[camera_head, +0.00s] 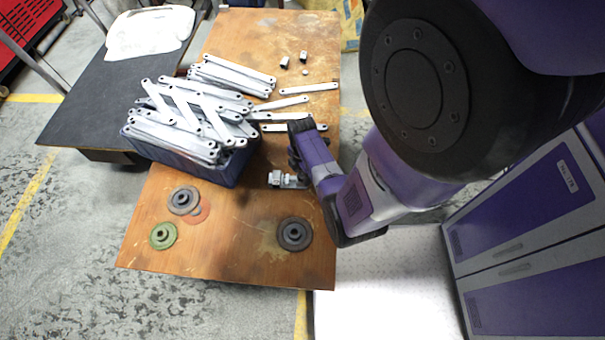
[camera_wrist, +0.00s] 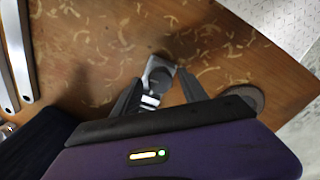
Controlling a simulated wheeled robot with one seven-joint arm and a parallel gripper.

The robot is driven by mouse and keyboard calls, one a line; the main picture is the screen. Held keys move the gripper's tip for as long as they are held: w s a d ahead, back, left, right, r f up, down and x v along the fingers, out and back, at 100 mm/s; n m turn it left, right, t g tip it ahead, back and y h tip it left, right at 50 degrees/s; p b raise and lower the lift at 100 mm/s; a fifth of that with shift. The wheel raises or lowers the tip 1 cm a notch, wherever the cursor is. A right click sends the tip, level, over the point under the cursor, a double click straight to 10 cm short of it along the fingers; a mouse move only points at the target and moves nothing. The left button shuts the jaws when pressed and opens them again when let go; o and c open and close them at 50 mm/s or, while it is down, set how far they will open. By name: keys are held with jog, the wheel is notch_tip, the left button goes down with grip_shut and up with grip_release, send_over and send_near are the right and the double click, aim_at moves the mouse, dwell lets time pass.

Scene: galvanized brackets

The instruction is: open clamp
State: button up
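A small silver metal clamp (camera_head: 278,179) lies on the wooden table in front of my gripper (camera_head: 298,172). Part of it is hidden behind the gripper in the head view. In the wrist view the clamp (camera_wrist: 158,76) shows between my two dark fingers (camera_wrist: 159,78), with a ring-like end and a shiny threaded-looking part. The fingers stand apart, with a visible gap on the right side of the clamp. The left finger is close to it, and I cannot tell whether it touches.
A dark blue bin (camera_head: 222,174) heaped with galvanized brackets (camera_head: 190,115) stands left of my gripper. Loose brackets (camera_head: 309,89) lie behind.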

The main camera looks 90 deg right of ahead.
dwell(0.3)
jog(key=m+p, duration=0.1)
jog(key=m, duration=0.3)
jog(key=shift+m, duration=0.4)
jog(key=m+p, duration=0.1)
jog(key=m, duration=0.3)
jog(key=shift+m, duration=0.3)
jog(key=m, duration=0.4)
jog(key=shift+p, duration=0.3)
jog(key=m, duration=0.4)
jog(key=shift+m+p, duration=0.3)
grip_shut()
